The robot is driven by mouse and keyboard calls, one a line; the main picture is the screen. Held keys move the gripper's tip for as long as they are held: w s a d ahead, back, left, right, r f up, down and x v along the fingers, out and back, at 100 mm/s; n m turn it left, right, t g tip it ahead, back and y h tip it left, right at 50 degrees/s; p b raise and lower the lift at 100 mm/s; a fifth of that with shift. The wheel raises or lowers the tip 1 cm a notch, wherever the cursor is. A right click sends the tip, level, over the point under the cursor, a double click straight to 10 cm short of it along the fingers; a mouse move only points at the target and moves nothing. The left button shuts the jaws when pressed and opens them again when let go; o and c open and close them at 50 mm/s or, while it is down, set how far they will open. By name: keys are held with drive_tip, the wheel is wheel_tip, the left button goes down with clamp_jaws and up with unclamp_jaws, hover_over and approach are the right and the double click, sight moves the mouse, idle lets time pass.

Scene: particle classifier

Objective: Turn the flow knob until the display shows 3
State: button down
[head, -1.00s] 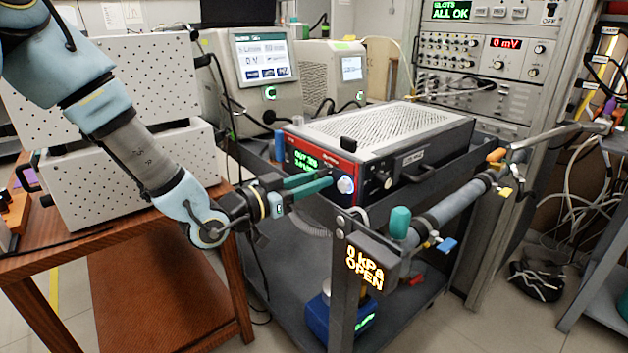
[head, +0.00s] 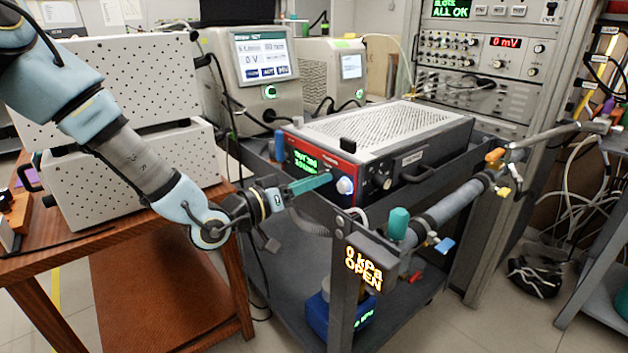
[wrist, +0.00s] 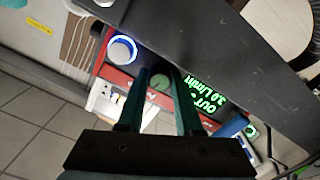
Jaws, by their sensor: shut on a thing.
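The red-fronted box (head: 325,172) sits on the dark cart, with a small green-lit display (head: 306,162) on its front. In the wrist view the display (wrist: 204,93) is tilted and seems to read "OUT 3.0 L/min". My gripper (head: 328,178) reaches the front panel from the left, its teal fingers beside the display. In the wrist view my gripper (wrist: 161,72) is shut on a round green flow knob (wrist: 160,82) between its fingers. The fingers hide this knob in the head view. A larger white knob (head: 345,186) with a blue ring is just right of the fingertips.
The cart's front post carries a sign (head: 364,268) reading "0 kPa OPEN". A teal-capped valve (head: 398,223) and a grey pipe (head: 445,209) stand to its right. A wooden table (head: 165,262) with white perforated boxes is at left.

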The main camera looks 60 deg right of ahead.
drive_tip(key=c, duration=0.6)
unclamp_jaws()
drive_tip(key=b+v, duration=0.1)
drive_tip(key=v, duration=0.9)
drive_tip(key=shift+w+a, duration=0.1)
drive_tip(key=shift+a, duration=0.3)
drive_tip(key=shift+w, duration=0.1)
